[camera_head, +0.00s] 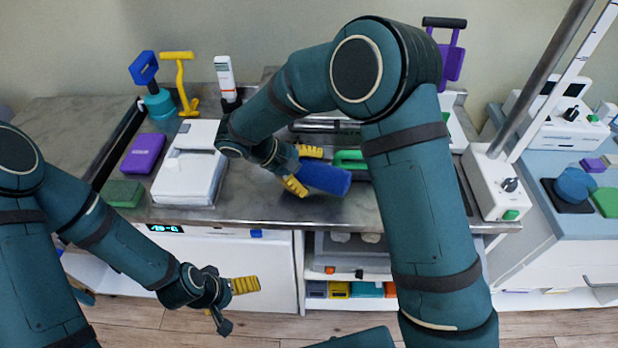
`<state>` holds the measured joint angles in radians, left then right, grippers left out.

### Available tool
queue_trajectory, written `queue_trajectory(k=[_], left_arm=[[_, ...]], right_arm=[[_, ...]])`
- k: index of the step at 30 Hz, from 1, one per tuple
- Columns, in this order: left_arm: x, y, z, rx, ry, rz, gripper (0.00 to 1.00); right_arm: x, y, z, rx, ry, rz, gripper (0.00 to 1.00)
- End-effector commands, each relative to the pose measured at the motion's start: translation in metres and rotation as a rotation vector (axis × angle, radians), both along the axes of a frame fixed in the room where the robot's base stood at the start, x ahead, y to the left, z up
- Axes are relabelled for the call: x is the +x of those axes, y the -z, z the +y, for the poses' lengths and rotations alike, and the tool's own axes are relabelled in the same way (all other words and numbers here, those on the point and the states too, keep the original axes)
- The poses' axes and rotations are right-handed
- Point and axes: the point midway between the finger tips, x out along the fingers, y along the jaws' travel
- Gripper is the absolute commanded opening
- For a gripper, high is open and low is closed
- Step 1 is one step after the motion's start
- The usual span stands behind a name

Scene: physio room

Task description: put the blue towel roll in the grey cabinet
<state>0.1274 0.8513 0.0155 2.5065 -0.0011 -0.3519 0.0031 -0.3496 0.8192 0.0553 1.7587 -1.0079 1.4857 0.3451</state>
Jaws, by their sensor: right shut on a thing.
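The blue towel roll (326,177) is held above the front part of the metal worktop. My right gripper (302,169) is shut on its left end, with yellow finger pads either side. A grey cabinet-like unit (345,253) stands on the shelf below the worktop, with two pale rounded things near its top. My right arm hides its right side, and I cannot tell whether it has an open door. My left gripper (233,303) is open and empty, low in front of the white cabinet front.
A white box-shaped device (188,170), a purple block (143,153) and a green block (123,193) occupy the worktop's left (270,208). A green item (350,157) lies behind the roll. Coloured boxes (337,289) sit below the grey unit. A trolley (585,235) stands right.

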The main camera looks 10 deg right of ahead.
Motion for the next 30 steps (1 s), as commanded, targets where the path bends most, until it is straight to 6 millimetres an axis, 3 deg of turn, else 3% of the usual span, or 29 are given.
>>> queue_trajectory(k=[6,15,21,30], left_arm=[[-0.002,-0.014,0.0,-0.001,0.001,0.006,1.0],[-0.004,-0.026,-0.001,-0.003,0.002,0.011,1.0],[-0.003,-0.028,0.0,-0.001,0.0,0.008,1.0],[-0.003,-0.028,0.0,-0.001,-0.001,0.007,1.0]], right_arm=[[0.001,-0.062,0.001,0.002,-0.001,-0.006,0.33],[0.0,-0.126,0.0,0.002,0.0,-0.003,0.33],[0.0,-0.144,0.0,0.001,-0.001,-0.001,0.33],[0.005,-0.145,-0.009,0.0,-0.054,0.001,0.32]])
